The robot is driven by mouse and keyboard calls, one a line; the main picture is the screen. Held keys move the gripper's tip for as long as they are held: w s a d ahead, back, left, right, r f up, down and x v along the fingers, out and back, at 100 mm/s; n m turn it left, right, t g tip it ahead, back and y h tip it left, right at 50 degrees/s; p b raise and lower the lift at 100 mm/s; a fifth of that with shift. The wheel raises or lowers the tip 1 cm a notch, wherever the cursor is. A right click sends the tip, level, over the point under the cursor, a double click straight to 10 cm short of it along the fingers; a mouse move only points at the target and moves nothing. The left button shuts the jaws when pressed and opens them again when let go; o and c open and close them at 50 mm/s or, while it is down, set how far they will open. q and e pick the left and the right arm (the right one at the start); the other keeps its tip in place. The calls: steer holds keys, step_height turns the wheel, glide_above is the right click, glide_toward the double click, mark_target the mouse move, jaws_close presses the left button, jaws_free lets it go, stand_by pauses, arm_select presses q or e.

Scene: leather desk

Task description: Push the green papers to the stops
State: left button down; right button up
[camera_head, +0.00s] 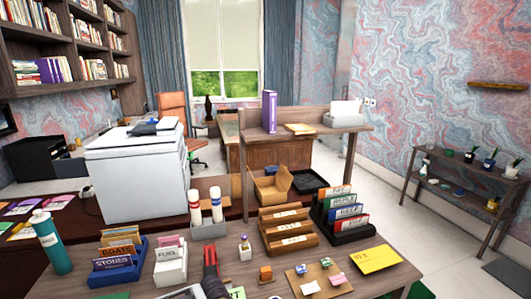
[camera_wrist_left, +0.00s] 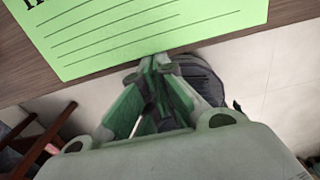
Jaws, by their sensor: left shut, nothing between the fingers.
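A green paper (camera_wrist_left: 150,28) with black ruled lines and part of a large black letter fills the top of the left wrist view. It lies on the brown wooden desk close to the desk's edge. My left gripper (camera_wrist_left: 156,64) is shut and empty, with its fingertips at the paper's near edge; I cannot tell whether they touch it. No stops can be made out.
On the desk stand a teal bottle (camera_head: 50,240), a blue card holder (camera_head: 118,266), a white holder (camera_head: 170,266), wooden trays (camera_head: 288,232) and a black file rack (camera_head: 343,218). A yellow card (camera_head: 376,259) lies at the right. A red and dark upright item (camera_head: 210,258) stands at the front.

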arm_select(q)
steer(key=shift+w+a, duration=0.1)
steer(key=shift+w, duration=0.1)
steer(key=shift+s+r, duration=0.1)
steer(key=shift+s, duration=0.05)
stand_by(0.3)
steer(key=shift+s+d+p, duration=0.25)
steer(key=shift+s+p, duration=0.35)
steer(key=shift+p, duration=0.05)
steer(key=shift+r, duration=0.1)
stand_by(0.4)
step_height(320, 180, up, 7)
steer(key=p, duration=0.5)
steer(key=shift+f, duration=0.2)
stand_by(0.9)
stand_by(0.4)
